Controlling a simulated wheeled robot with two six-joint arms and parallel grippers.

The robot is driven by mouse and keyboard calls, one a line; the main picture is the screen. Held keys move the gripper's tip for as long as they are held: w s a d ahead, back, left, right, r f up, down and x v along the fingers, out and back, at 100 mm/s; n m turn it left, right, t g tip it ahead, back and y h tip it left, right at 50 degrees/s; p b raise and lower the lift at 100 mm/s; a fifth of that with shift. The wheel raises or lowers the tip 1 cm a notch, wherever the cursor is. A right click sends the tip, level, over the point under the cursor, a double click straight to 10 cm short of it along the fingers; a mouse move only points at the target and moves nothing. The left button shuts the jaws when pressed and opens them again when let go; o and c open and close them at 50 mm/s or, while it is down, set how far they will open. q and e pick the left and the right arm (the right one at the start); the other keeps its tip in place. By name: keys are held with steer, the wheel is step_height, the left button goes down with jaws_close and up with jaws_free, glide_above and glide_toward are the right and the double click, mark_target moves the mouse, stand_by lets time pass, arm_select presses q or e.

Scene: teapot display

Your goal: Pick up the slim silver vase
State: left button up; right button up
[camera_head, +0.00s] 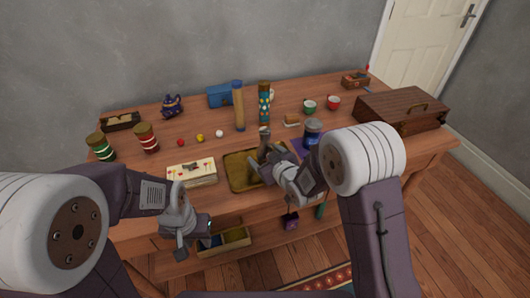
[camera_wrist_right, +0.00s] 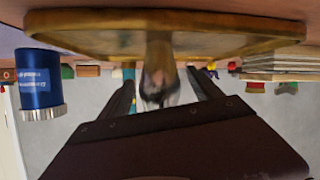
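The slim silver vase (camera_head: 264,133) stands on the brown-gold tray (camera_head: 236,182) near the front middle of the table. In the head view its lower part is hard to make out beside my right gripper (camera_head: 268,154). In the right wrist view, which is upside down, the vase (camera_wrist_right: 159,70) hangs from the tray (camera_wrist_right: 80,38) between the two dark fingers of my right gripper (camera_wrist_right: 163,95). The fingers are apart, with gaps on both sides of the vase. My left gripper (camera_head: 194,237) is low in front of the table edge, seemingly open and empty.
A card box (camera_head: 192,173) lies left of the tray. A blue jar (camera_head: 312,133) stands to the right and also shows in the wrist view (camera_wrist_right: 38,80). Tall cylinders (camera_head: 239,108) stand behind. A wooden case (camera_head: 402,110) is at the right.

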jaws_close()
step_height(320, 180, up, 28)
steer(key=p, duration=1)
steer(key=shift+p, duration=0.3)
